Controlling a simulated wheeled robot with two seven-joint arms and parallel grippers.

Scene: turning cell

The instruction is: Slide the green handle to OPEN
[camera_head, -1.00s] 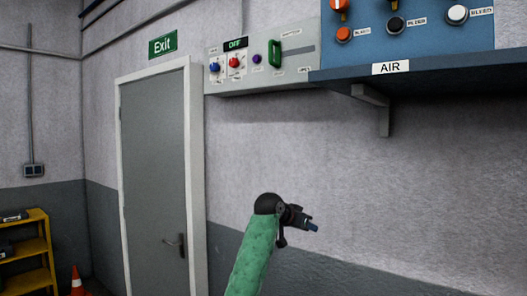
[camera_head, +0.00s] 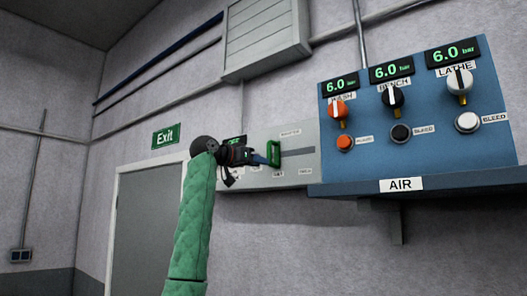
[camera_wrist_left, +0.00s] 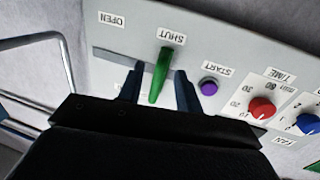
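The green handle (camera_head: 274,153) stands at the left end of a dark slot (camera_head: 299,151) on the pale wall panel. In the left wrist view the green handle (camera_wrist_left: 161,75) is beside the SHUT label (camera_wrist_left: 171,34), and the OPEN label (camera_wrist_left: 111,19) is at the slot's other end. My left gripper (camera_head: 266,159) is at the handle. In the left wrist view its two dark fingers stand apart, one on each side of the handle, with narrow gaps showing. My right gripper is in neither view.
The same panel carries a purple START button (camera_wrist_left: 209,86), a red knob (camera_wrist_left: 262,107) and a blue knob (camera_wrist_left: 308,123) beside the handle. The blue AIR panel (camera_head: 363,140) with its shelf (camera_head: 450,181) juts out to the right. A grey door (camera_head: 146,225) is at the left.

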